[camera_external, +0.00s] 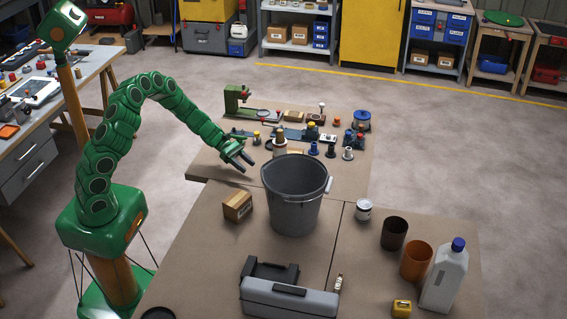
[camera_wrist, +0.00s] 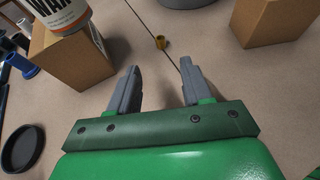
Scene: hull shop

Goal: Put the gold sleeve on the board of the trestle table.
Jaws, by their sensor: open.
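A small gold sleeve (camera_wrist: 161,42) stands on the brown tabletop at the seam in the wrist view, beyond my fingertips and between two cardboard boxes. I cannot make it out in the external view, where the grey bucket may hide it. My gripper (camera_wrist: 155,88) is open and empty, its fingers apart and not touching the sleeve. In the external view my gripper (camera_external: 246,160) hangs above the table, left of the bucket. A table with splayed wooden legs (camera_external: 88,68) at the far left looks like the trestle table; tools and parts lie on its top.
The grey bucket (camera_external: 293,200) stands right of my gripper. One cardboard box (camera_external: 237,206) is nearer the camera; another box (camera_wrist: 72,58) carries a wax can (camera_wrist: 58,12). A black round dish (camera_wrist: 22,148) lies at lower left. Several small parts crowd the back.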

